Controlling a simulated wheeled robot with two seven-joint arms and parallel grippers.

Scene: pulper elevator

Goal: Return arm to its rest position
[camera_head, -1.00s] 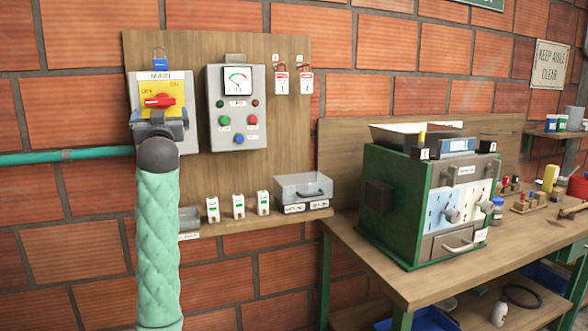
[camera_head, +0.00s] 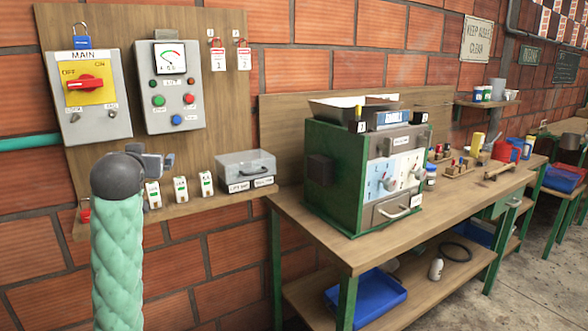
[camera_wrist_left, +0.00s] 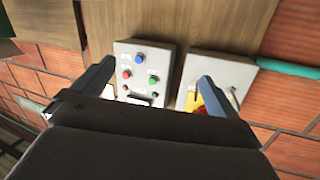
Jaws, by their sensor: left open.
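My left arm in its green quilted sleeve rises at the left of the head view. Its gripper (camera_head: 150,163) is in front of the lower wall board, below the main switch box. In the left wrist view the gripper (camera_wrist_left: 158,78) is open, with nothing held between its fingers. The main switch (camera_head: 85,84) is a red handle on a yellow plate, lying roughly level. The wrist view shows part of its yellow plate (camera_wrist_left: 199,104), partly hidden by a finger. My right gripper is out of view.
A grey meter box (camera_head: 170,88) hangs beside the switch. Below, a shelf holds small labelled blocks (camera_head: 180,189) and a clear-lidded box (camera_head: 245,165), close to the gripper. A workbench (camera_head: 350,247) with a green machine (camera_head: 333,180) stands to the right. Concrete floor (camera_head: 520,270) is clear at far right.

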